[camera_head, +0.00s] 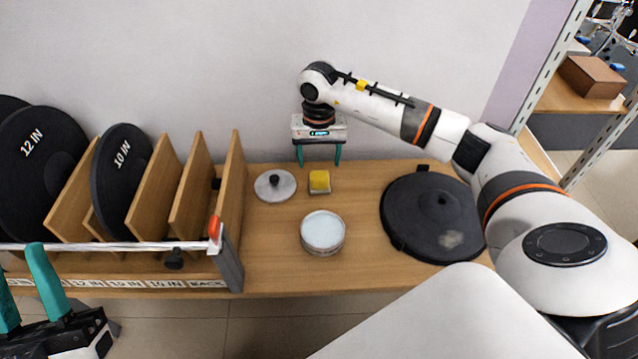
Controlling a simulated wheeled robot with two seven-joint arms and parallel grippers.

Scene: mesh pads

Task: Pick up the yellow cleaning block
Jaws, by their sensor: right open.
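The yellow cleaning block (319,180) sits on the wooden table, with a greyish layer under its yellow top. My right gripper (319,162) points down with its teal fingers spread, one to each side, above and behind the block in the picture. Nothing is between its fingers, and it does not appear to touch the block. My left gripper (20,264) is at the lower left corner, partly cut off, with its two teal fingers apart and nothing seen between them.
A round metal lid with a black knob (275,187) lies left of the block. A round pale-topped container (323,231) stands in front. A large black disc (433,214) lies at right. A wooden rack (232,190) with black discs fills the left; the wall is close behind.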

